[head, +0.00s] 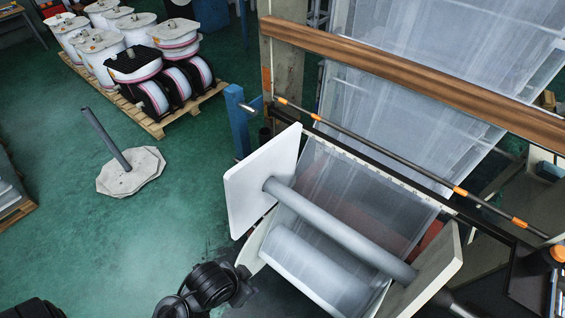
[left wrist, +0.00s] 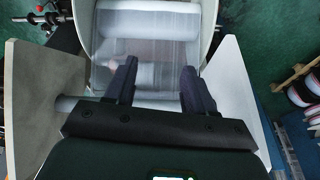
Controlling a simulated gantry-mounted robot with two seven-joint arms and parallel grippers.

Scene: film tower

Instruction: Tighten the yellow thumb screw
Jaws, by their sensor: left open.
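I cannot make out the yellow thumb screw in either view. My left gripper (left wrist: 158,66) is open, with its two dark fingers apart in the left wrist view. No object shows held between them. Beyond the fingers are clear film and a white roll (left wrist: 150,23). A grey bar (left wrist: 70,103) runs behind the gripper body, between two pale side plates. In the head view, the grey bar (head: 340,230) spans the same plates, above the film roll (head: 310,262). A dark part of my left arm shows at the bottom; its jaws do not show there. My right gripper is not in view.
A left side plate (head: 262,180) and right side plate (head: 425,280) flank the bar. A wooden roller (head: 420,70) and an orange-banded rod (head: 370,148) cross above. Spools stand on a pallet (head: 160,125). A grey post on a pale base (head: 130,172) stands on open green floor.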

